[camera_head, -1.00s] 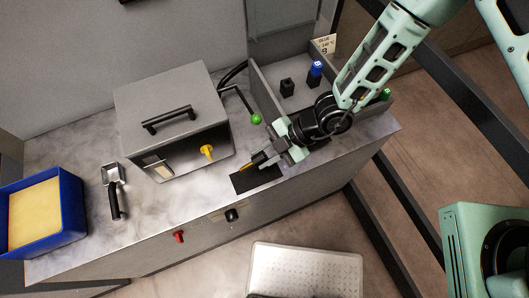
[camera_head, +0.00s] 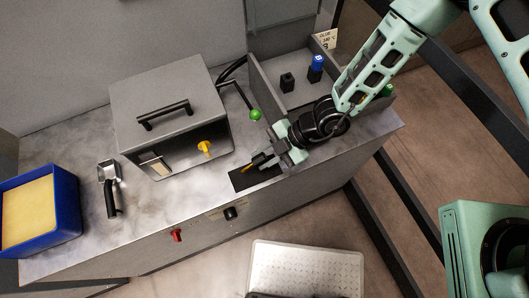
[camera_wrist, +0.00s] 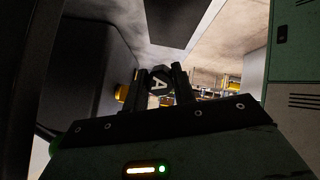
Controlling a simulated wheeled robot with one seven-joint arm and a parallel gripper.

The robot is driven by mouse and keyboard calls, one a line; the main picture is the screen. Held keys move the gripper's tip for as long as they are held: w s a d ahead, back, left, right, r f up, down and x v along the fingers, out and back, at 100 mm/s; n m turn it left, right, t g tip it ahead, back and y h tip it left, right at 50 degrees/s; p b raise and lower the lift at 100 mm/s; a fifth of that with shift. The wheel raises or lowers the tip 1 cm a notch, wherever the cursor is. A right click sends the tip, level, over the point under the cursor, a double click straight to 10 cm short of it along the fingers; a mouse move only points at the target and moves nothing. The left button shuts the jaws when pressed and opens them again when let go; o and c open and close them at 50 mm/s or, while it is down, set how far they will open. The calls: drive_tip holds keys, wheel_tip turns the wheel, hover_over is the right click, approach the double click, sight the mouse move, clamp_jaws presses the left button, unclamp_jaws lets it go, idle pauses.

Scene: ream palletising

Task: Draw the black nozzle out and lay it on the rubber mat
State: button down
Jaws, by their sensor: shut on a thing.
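The black nozzle (camera_head: 258,159), with a brass-coloured tip pointing left, is held in my gripper (camera_head: 270,160). In the head view the nozzle is over the dark rubber mat (camera_head: 239,183) at the counter's front edge. The gripper hides part of the mat. I cannot tell whether the nozzle touches it.
A grey machine (camera_head: 165,92) with a yellow piece (camera_head: 205,148) in its front stands left of the mat. A green-knobbed lever (camera_head: 256,115) is close behind my gripper. A grey-walled bin (camera_head: 262,82) holds a black block (camera_head: 287,81) and a blue-topped piece (camera_head: 317,67).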

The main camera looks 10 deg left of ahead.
drive_tip(key=shift+f+b, duration=1.2)
drive_tip(key=shift+f, duration=1.05)
drive_tip(key=c, duration=1.1)
unclamp_jaws()
drive_tip(key=shift+o, duration=0.2)
drive_tip(key=shift+w+d, duration=0.1)
drive_tip(key=b+v, duration=0.1)
drive_tip(key=v, duration=1.6)
drive_tip(key=shift+r, duration=0.2)
